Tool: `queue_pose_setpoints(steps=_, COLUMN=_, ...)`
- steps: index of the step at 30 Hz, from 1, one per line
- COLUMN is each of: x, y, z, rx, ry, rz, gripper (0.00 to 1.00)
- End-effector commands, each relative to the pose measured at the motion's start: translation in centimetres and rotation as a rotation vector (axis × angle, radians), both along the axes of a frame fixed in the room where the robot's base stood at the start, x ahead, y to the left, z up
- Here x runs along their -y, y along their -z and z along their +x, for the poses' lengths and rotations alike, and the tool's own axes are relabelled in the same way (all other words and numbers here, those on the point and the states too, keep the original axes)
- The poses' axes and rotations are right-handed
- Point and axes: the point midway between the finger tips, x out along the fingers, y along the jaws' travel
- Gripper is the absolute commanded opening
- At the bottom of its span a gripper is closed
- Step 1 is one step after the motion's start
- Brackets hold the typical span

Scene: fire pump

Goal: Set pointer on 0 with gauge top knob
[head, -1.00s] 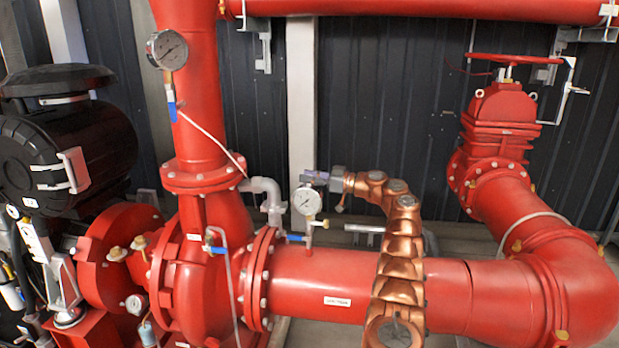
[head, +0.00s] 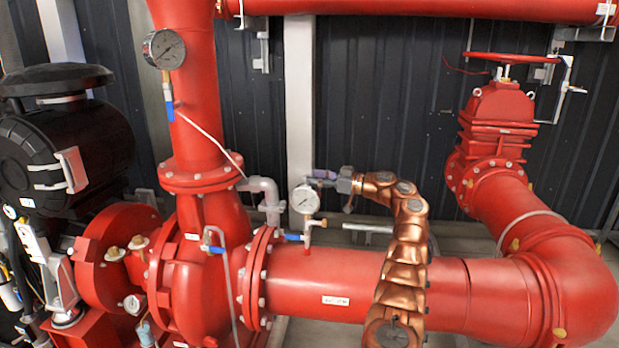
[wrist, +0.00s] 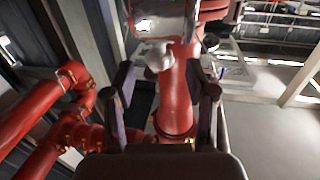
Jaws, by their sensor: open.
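A round white-faced pressure gauge (head: 304,199) stands upright on a thin stem above the horizontal red pipe in the head view. Its pointer is too small to read, and I cannot make out a knob on its top. My gripper (head: 318,178) is just above and to the right of this gauge, pointing left. In the wrist view my gripper (wrist: 166,92) has its two dark fingers spread wide, with nothing held between them. A second, larger gauge (head: 164,49) is on the vertical red pipe at the upper left, away from my gripper.
A grey elbow pipe (head: 266,192) stands left of the nearer gauge. A blue-handled valve (head: 294,237) sits below it. The horizontal red pipe (head: 335,285) runs beneath my arm. A red handwheel valve (head: 498,120) stands at the right, before a dark wall.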

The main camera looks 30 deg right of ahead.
Motion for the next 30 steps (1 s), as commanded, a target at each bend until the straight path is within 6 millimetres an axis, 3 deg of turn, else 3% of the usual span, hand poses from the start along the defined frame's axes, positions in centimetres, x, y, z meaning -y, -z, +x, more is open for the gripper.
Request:
queue_pose_setpoints(steps=6, x=2.9, y=0.1, z=-3.5, rx=0.000, ry=0.003, rz=0.000, gripper=0.56)
queue_pose_setpoints(steps=13, x=5.0, y=0.0, z=-6.1, rx=-0.001, ry=0.003, rz=0.001, gripper=0.56)
queue_pose_setpoints(steps=30, x=5.6, y=0.0, z=-7.0, rx=-0.001, ry=0.001, rz=0.001, gripper=0.56)
